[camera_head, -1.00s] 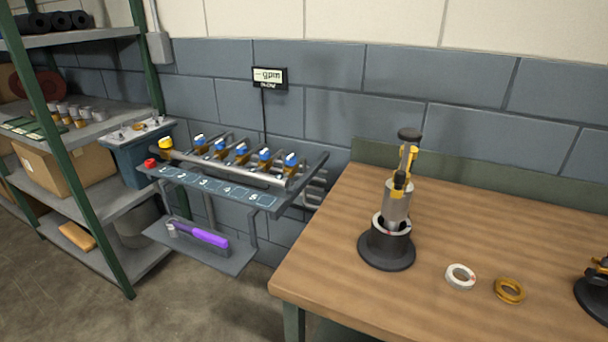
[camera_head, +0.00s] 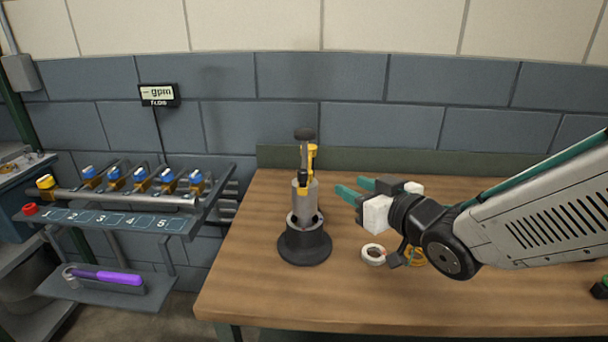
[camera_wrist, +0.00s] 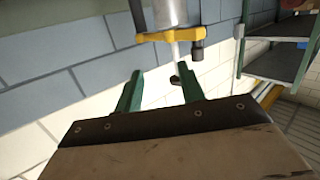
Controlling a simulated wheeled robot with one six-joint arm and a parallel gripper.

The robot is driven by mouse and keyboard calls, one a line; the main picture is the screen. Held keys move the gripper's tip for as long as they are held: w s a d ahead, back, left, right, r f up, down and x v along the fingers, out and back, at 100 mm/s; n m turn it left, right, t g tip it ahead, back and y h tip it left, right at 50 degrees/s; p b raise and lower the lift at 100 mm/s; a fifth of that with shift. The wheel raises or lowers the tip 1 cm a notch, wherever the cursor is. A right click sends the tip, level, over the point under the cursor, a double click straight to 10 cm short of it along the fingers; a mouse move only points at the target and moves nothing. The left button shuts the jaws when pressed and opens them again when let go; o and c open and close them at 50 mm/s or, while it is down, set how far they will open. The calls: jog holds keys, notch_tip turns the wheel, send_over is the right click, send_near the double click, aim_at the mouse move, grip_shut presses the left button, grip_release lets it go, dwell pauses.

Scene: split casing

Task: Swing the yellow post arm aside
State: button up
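The yellow post arm (camera_head: 313,157) sits at the top of a grey metal cylinder (camera_head: 305,195) that stands upright in a black round base (camera_head: 304,247) on the bench. A dark round knob (camera_head: 304,134) tops a thin post beside the yellow part. In the wrist view the yellow arm (camera_wrist: 168,36) lies across the cylinder (camera_wrist: 171,12), beyond my fingertips. My gripper (camera_head: 349,192) is open and empty, with green fingers pointing left towards the post and a gap between them and it. The wrist view also shows the two fingers (camera_wrist: 158,84) spread apart.
A white ring (camera_head: 373,254) and a gold ring (camera_head: 416,256), partly hidden by my arm, lie on the wooden bench (camera_head: 250,290). A valve rack (camera_head: 110,222) and a shelf with a purple-handled tool (camera_head: 105,277) are at left.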

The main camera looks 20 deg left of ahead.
aim_at(306, 177)
jog(key=a+y, duration=0.1)
jog(key=a, duration=0.2)
jog(key=w+a+n+g+y, duration=0.1)
jog(key=a, duration=0.3)
jog(key=a+y, duration=0.1)
jog(key=a, duration=0.3)
jog(key=shift+w+a+r+n, duration=0.1)
jog(key=shift+w+r+n, duration=0.1)
jog(key=shift+n, duration=0.1)
grip_shut()
